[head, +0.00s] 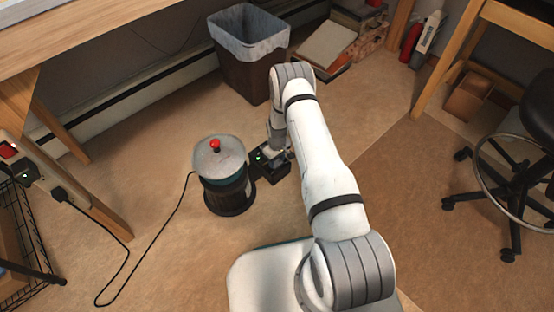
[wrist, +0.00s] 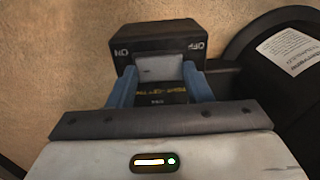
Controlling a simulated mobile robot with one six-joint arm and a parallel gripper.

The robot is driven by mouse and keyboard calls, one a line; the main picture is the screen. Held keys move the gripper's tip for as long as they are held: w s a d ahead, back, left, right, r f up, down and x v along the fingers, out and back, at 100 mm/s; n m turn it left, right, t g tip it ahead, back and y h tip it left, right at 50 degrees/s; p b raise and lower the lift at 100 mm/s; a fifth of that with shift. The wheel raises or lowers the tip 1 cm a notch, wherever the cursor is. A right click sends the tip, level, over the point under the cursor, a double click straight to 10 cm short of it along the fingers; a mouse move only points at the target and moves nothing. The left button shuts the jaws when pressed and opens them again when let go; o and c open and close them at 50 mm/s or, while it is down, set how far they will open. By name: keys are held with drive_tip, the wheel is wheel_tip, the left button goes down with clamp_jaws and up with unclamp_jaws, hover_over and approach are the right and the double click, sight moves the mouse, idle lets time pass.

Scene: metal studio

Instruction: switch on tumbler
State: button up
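The tumbler (head: 222,178) is a dark drum with a pale lid and a red knob, upright on the floor. Beside it on the right is a small black switch box (head: 270,172), largely hidden by my gripper (head: 277,153). In the wrist view the black box (wrist: 160,40) carries ON at the left and OFF at the right, both upside down. A grey rocker (wrist: 160,68) sits between these labels. My gripper (wrist: 160,90) is open, its blue fingers apart at either side of the rocker's near end. I cannot tell whether they touch it.
A bin (head: 252,60) stands behind. A black cord (head: 150,235) runs from the tumbler toward a power strip (head: 35,170) at left. A wheeled stool (head: 515,185) is at right. The dark tumbler base (wrist: 270,75) is close at right in the wrist view.

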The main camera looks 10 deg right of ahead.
drive_tip(key=o, duration=0.5)
drive_tip(key=shift+c, duration=0.2)
